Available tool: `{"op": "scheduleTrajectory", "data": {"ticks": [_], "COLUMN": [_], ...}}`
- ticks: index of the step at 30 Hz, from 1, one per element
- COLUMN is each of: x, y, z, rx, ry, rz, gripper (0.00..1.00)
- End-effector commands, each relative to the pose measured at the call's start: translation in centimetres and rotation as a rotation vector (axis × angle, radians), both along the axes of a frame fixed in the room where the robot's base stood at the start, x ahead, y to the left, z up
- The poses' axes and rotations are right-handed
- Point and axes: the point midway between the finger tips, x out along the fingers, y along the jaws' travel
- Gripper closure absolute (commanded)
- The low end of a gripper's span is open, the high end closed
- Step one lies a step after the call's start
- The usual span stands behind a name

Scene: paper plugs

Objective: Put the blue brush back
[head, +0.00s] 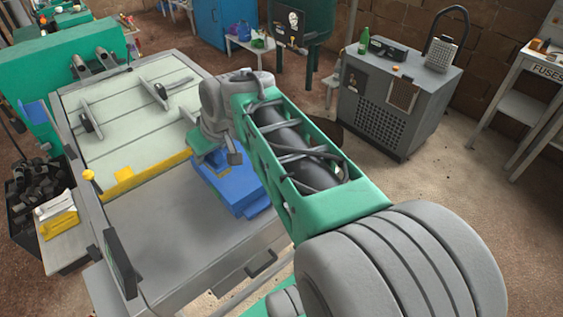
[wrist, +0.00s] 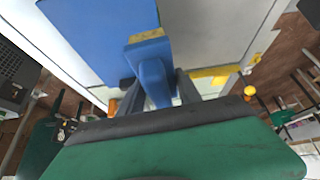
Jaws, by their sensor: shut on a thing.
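My gripper (wrist: 158,86) is shut on a blue handle, which I take to be the blue brush (wrist: 151,72). A finger shows on each side of the handle in the wrist view. A yellow patch lies at the handle's far end. A wide, flat blue block (wrist: 90,38) lies beyond it; I cannot tell whether it is part of the brush. In the head view blue parts (head: 238,192) show below my wrist, over the grey worktop (head: 165,235). My wrist hides the fingertips and most of the handle there.
A yellow strip (head: 150,172) separates the grey worktop from a pale slotted bed (head: 130,125) with clamps. A yellow knob (head: 88,175) stands at the left edge. A grey cabinet (head: 385,110) with a green bottle (head: 364,38) stands behind right. The worktop's front left is clear.

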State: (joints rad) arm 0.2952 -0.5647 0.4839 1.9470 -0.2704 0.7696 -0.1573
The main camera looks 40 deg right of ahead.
Motion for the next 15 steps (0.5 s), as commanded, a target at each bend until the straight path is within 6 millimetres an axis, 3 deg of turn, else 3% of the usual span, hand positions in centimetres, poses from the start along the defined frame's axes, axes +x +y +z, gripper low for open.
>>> {"op": "scheduleTrajectory", "data": {"ticks": [1,3,9,15], "x": [-0.6,-1.8,-7.0,-10.6], "y": [-2.6,-5.4,-12.0,-14.7], "z": [-1.1,-1.5,-1.8,-1.6], "rx": [0.001,-0.001,-0.001,0.0], "ry": [-0.001,-0.001,0.001,0.0], "rz": [0.015,0.073,0.228,0.314], "gripper": [0.97,0.97,0.97,0.97]}}
